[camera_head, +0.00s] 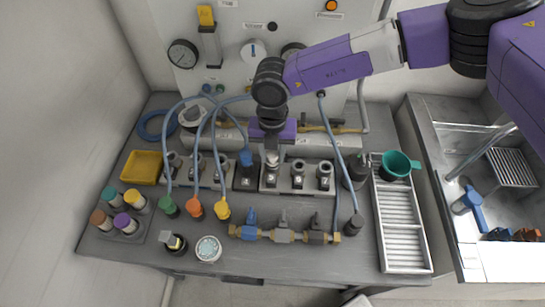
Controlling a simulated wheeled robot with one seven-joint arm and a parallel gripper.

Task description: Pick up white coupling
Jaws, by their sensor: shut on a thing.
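My gripper (271,146) points down over the grey numbered socket block (284,188) in the middle of the bench. It is shut on a small whitish piece, the white coupling (272,158), right above the socket marked 5. The fingers and the purple gripper body hide most of it. I cannot tell whether it still touches the socket or is clear of it.
Blue hoses with green (168,206), orange (194,208) and yellow (222,208) ends stand left of the block. A brass valve manifold (284,235) lies in front. A yellow tray (142,167), teal funnel (398,164) and slotted rack (402,222) sit around. A gauge panel stands behind.

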